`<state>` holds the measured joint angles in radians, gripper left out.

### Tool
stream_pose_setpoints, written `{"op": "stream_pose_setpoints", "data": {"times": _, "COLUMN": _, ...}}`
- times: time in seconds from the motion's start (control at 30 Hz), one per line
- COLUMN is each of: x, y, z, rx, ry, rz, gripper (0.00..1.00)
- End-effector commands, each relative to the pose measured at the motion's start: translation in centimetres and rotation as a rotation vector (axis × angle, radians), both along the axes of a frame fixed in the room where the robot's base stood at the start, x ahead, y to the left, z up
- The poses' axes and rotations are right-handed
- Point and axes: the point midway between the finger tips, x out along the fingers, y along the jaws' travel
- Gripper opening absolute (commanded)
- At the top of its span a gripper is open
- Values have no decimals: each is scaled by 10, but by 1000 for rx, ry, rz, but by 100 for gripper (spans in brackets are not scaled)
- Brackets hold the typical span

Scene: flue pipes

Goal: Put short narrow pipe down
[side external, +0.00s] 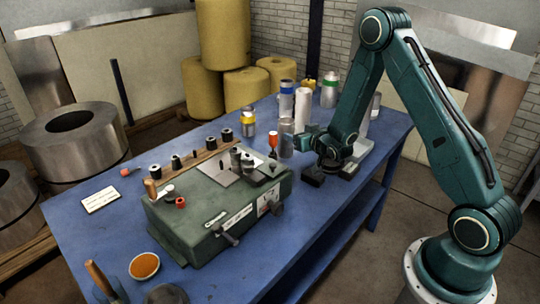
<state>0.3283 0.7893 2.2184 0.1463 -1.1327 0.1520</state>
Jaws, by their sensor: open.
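A short, narrow grey metal pipe (286,140) stands upright on the blue table, right of the red-topped bottle. My gripper (298,143) reaches in from the right, low over the table, with its fingers close beside this pipe. The gripper is open. The fingers are small in this view, so I cannot tell whether they are around the pipe or touch it.
Behind stand a blue-banded can (286,98), a white cylinder (302,108), a yellow-banded can (248,121) and a green-banded can (329,91). A red-topped bottle (272,143) is close by. A green machine block (215,215) fills the table's front. The left of the blue table (85,225) has free room.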

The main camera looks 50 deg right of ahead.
Motion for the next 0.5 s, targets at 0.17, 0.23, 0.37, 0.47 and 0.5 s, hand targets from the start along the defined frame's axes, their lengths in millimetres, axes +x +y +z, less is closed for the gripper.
{"op": "stream_pose_setpoints", "data": {"times": 0.17, "x": 19, "y": -8, "z": -7, "rx": 0, "ry": 0, "rz": 0, "gripper": 61}}
{"op": "stream_pose_setpoints", "data": {"times": 0.23, "x": 25, "y": -11, "z": -9, "rx": -1, "ry": 0, "rz": -1, "gripper": 61}}
{"op": "stream_pose_setpoints", "data": {"times": 0.37, "x": 33, "y": -14, "z": -12, "rx": 1, "ry": 1, "rz": 0, "gripper": 61}}
{"op": "stream_pose_setpoints", "data": {"times": 0.47, "x": 37, "y": -15, "z": -12, "rx": 1, "ry": 1, "rz": 0, "gripper": 61}}
{"op": "stream_pose_setpoints", "data": {"times": 0.5, "x": 37, "y": -16, "z": -13, "rx": 0, "ry": 1, "rz": 0, "gripper": 61}}
